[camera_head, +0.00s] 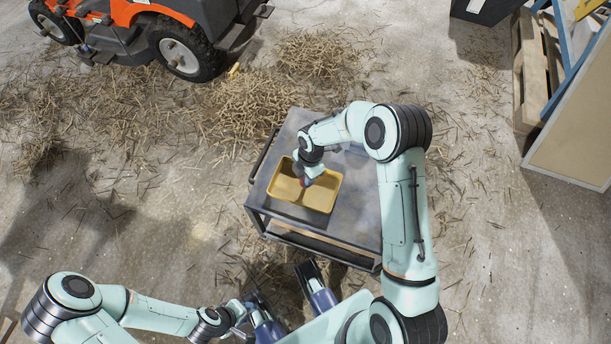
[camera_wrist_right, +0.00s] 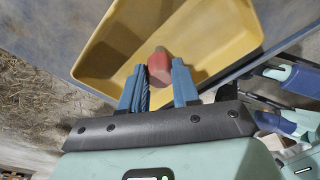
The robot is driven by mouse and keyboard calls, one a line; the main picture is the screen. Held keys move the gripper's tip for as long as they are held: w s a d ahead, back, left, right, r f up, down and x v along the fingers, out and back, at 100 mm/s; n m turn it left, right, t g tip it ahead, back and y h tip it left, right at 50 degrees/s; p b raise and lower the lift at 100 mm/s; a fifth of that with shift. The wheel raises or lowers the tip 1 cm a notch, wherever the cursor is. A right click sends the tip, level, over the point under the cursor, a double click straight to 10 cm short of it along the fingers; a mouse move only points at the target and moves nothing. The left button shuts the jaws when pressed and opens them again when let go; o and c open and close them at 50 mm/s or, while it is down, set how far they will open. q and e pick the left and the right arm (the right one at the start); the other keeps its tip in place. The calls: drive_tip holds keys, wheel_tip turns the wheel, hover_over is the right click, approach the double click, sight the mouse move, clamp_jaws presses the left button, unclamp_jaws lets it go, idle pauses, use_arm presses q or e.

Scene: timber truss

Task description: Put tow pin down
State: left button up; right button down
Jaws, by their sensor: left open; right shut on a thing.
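I cannot tell whether the pin touches the tray floor. The tray looks otherwise empty where visible. My left gripper (camera_head: 288,300) is open and empty, low in the head view, in front of the cart.
The tray stands on a grey cart (camera_head: 355,205) with a dark handle on its left. An orange mower (camera_head: 150,20) stands at the upper left. Straw (camera_head: 260,105) lies behind the cart. A wooden pallet (camera_head: 530,70) and a panel stand at the right.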

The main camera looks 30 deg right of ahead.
drive_tip(key=shift+f, duration=0.1)
drive_tip(key=c, duration=0.8)
unclamp_jaws()
drive_tip(key=shift+r, duration=0.2)
drive_tip(key=shift+r, duration=0.35)
drive_tip(key=r, duration=0.3)
drive_tip(key=d+r+p, duration=0.1)
drive_tip(key=r, duration=0.3)
drive_tip(key=r+p, duration=0.1)
drive_tip(key=r, duration=0.3)
drive_tip(key=shift+w+d+r, duration=0.1)
drive_tip(key=shift+d, duration=0.15)
